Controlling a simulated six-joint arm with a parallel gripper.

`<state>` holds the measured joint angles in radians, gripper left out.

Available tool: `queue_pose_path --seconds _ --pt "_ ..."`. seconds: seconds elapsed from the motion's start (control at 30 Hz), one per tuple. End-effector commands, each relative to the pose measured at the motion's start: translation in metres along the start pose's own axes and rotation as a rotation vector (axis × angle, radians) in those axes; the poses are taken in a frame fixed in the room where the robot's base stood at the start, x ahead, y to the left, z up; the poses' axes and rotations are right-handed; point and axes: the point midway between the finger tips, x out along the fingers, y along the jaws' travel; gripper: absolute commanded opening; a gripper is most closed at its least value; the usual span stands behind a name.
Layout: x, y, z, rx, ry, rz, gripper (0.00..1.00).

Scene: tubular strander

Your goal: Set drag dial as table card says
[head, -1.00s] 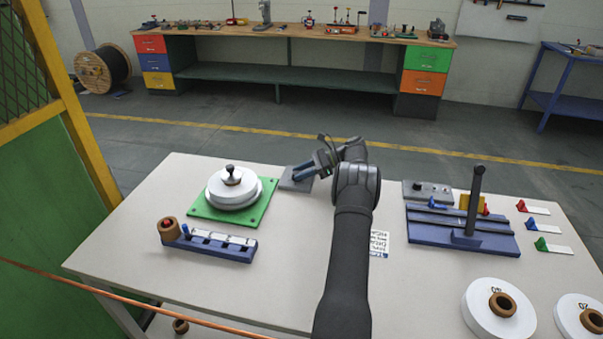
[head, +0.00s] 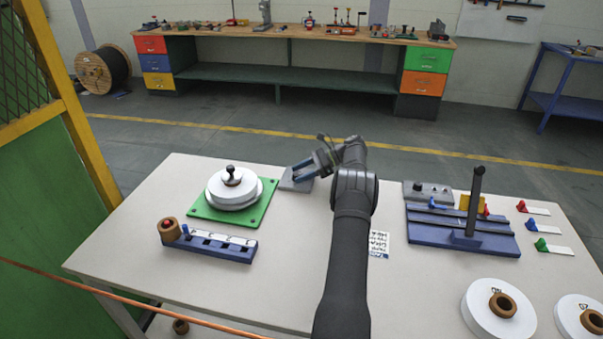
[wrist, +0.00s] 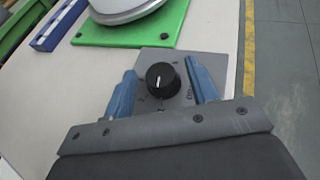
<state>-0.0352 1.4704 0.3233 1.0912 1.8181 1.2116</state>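The drag dial (wrist: 162,80) is a round black knob with a white pointer line, on a grey plate (wrist: 178,58). The plate also shows at the table's far edge in the head view (head: 288,185). Marks around the knob are partly visible but too small to read. My gripper (wrist: 163,72) is open, with one blue finger on each side of the knob and visible gaps between. In the head view my gripper (head: 306,168) is tilted over the plate. The table card (head: 379,244) lies right of my arm, partly covered by it, its text unreadable.
Left of the dial is a green base (head: 261,205) with a white round stack. A blue strip (head: 225,247) lies in front of it. Right are a blue slotted stand (head: 440,237) with a dark post, a grey control box (head: 420,191) and white discs (head: 480,305).

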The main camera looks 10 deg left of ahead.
Motion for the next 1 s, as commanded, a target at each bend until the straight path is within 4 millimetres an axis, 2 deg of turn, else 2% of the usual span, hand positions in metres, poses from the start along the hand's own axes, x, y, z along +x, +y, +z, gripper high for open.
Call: queue_pose_path --seconds 0.23,0.37,0.47,0.8,1.0 --pt "-0.003 0.0 0.005 -0.001 0.001 -0.001 0.53" --pt "-0.009 0.0 0.022 -0.001 0.001 -0.001 0.53" --pt "-0.018 0.001 0.042 -0.003 0.001 -0.001 0.53" --pt "-0.087 0.047 0.057 0.001 0.0 -0.002 0.53" --pt "-0.114 0.066 0.064 0.0 0.0 -0.002 0.53"
